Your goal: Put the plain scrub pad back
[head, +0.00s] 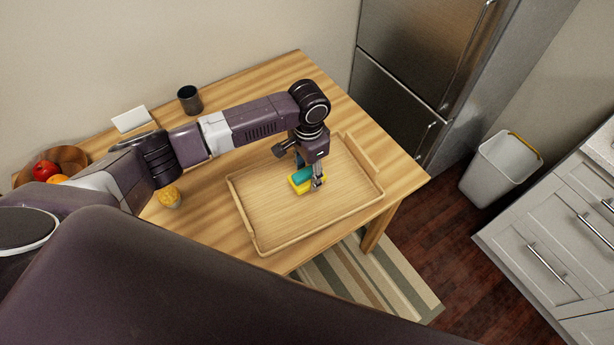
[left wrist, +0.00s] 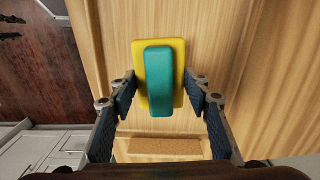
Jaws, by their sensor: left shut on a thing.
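A yellow pad with a teal block along its middle, which I take for the scrub pad (head: 300,180), is at my left gripper (head: 317,185) over the wooden tray (head: 262,222). In the left wrist view the pad (left wrist: 160,78) lies lengthwise between the two fingertips of the left gripper (left wrist: 160,82). The left gripper is shut on it and points down. I cannot tell whether the pad touches the tray floor. My right gripper is not in view.
The tray sits on a wooden table (head: 215,235). A dark cup (head: 190,99), a white card (head: 131,119), a fruit bowl (head: 72,157) and a small yellowish item (head: 169,196) stand left of it. A fridge (head: 415,60) and a bin (head: 490,172) are to the right.

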